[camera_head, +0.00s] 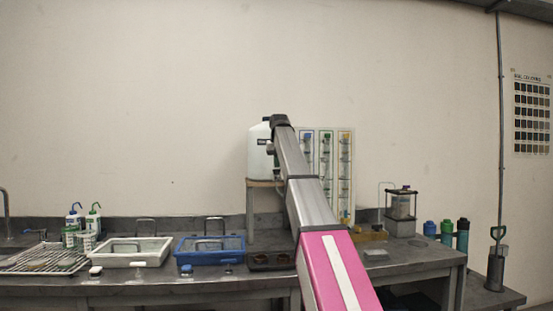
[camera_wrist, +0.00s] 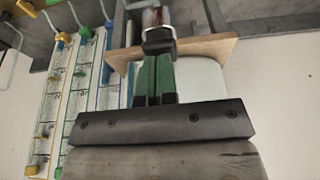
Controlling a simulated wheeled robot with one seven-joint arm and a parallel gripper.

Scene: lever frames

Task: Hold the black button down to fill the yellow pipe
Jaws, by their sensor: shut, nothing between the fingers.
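The yellow-edged pipe (camera_head: 345,170) is the rightmost of several upright pipes on a wall panel. In the wrist view it is the leftmost strip (camera_wrist: 48,105), and its fill level is unclear. A white tank (camera_head: 258,152) stands left of the panel on a wooden shelf; it also fills the wrist view's middle (camera_wrist: 205,82). My gripper (camera_wrist: 155,72) has green fingers, shut together in front of the tank. A black piece (camera_wrist: 158,42) with a reddish part above it shows at the fingertips. I cannot tell whether this is the black button or whether the fingers touch it.
A blue tray (camera_head: 208,258), a white tray (camera_head: 133,261) and a wire rack stand on the grey bench to the left. A clear container (camera_head: 400,205) and several bottles (camera_head: 446,230) stand to the right. My arm hides part of the tank and panel.

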